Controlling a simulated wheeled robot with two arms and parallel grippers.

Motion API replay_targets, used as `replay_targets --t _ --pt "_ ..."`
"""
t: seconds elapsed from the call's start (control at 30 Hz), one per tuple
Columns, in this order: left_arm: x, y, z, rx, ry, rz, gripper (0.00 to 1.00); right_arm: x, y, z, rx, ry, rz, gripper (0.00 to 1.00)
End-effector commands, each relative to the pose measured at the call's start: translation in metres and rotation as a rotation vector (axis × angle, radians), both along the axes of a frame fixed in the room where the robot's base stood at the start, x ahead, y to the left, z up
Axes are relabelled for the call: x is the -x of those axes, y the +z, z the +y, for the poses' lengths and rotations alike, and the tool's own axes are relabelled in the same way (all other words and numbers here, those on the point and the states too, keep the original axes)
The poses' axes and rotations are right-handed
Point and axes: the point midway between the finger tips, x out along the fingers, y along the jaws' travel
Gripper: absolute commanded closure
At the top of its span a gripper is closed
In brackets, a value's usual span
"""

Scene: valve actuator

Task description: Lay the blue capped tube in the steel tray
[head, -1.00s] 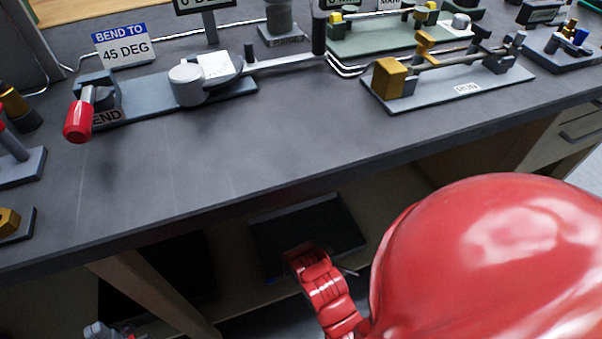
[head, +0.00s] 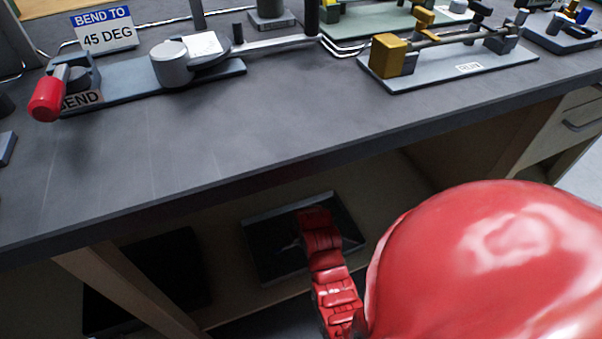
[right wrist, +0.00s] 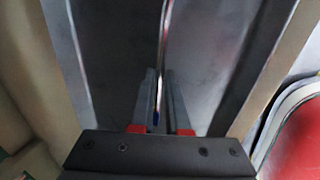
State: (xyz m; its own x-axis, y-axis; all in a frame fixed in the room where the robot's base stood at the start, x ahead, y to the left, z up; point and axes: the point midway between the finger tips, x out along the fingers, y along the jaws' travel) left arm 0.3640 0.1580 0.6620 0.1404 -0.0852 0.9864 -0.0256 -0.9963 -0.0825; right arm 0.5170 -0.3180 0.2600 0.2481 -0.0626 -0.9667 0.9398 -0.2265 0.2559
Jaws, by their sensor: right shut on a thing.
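The steel tray (head: 262,218) lies on the shelf under the bench in the head view, dark inside with a grey rim. My right gripper (head: 303,239) is over the tray, partly hidden by its own red arm. In the right wrist view my right gripper (right wrist: 160,95) is shut on the blue capped tube (right wrist: 163,45), a thin metallic length with a bit of blue between the fingers. The tube lies along the tray floor (right wrist: 210,65) in that picture; whether it touches is unclear. My left gripper is out of view.
The bench top's front edge (head: 230,180) overhangs the shelf. A dark panel or tray (head: 165,275) is at the shelf's left, beyond a wooden leg (head: 120,285). A bending fixture (head: 175,65) and a brass-clamp fixture (head: 440,65) stand on the bench.

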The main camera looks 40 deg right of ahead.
Motion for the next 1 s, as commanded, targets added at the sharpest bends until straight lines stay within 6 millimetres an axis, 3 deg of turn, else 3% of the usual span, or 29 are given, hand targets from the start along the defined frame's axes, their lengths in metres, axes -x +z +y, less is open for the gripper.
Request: replay_targets --t 0.2,0.23,0.3,0.63,0.77,1.0 --pt "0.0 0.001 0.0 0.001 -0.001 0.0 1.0 0.0 -0.001 0.0 0.001 0.0 0.001 1.0" --pt "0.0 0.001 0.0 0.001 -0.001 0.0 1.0 0.0 -0.001 0.0 0.001 0.0 0.001 0.81" --pt "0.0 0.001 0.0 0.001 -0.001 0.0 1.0 0.0 -0.001 0.0 0.001 0.0 0.0 0.74" --pt "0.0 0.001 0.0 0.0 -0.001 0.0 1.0 0.0 0.002 0.0 0.0 -0.001 -0.001 0.74" --pt "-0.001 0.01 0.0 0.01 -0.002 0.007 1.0 0.005 0.022 0.001 0.002 -0.001 -0.001 0.74" --pt "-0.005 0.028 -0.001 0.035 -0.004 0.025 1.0 0.017 0.077 0.004 0.004 0.0 -0.004 0.74"
